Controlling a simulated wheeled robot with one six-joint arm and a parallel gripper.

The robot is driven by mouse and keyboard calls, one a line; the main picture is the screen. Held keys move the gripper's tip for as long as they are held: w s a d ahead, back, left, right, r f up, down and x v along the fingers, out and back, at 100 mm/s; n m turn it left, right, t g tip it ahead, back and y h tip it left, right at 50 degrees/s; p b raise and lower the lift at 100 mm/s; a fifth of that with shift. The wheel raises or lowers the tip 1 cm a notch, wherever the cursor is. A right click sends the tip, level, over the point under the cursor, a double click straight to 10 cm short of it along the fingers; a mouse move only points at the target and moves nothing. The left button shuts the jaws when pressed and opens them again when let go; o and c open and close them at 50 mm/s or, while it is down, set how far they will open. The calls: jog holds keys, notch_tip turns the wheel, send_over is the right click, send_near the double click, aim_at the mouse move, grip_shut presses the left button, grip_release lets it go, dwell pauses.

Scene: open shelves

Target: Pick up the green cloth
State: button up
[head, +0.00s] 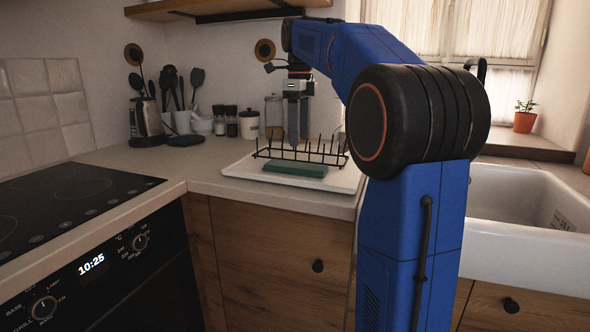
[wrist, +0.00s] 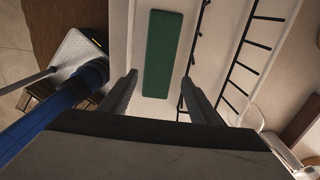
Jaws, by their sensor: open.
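The green cloth (head: 295,169) is a flat, folded rectangle. It lies on a white tray (head: 338,182) on the counter, in front of a black wire rack (head: 268,154). In the wrist view the cloth (wrist: 163,55) shows as a long green strip at the upper middle. My gripper (head: 294,145) points down above the tray, close to the rack and the cloth. In the wrist view my gripper (wrist: 160,82) is open, with its two fingers spread on either side of the cloth's near end. Nothing is held. Whether the fingertips touch the rack cannot be told.
A sink (head: 525,225) lies to the right and a black cooktop (head: 70,200) to the left. A kettle (head: 146,122), jars (head: 249,124) and a utensil holder (head: 182,122) stand at the back wall. The front counter left of the tray is clear.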

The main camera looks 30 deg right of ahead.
aim_at(298, 165)
jog(key=shift+a+f, duration=0.15)
jog(key=shift+f, duration=4)
jog(key=shift+c, duration=0.7)
jog(key=c, duration=0.6)
jog(key=shift+c, duration=0.2)
jog(key=shift+r, duration=0.1)
notch_tip(298, 165, up, 10)
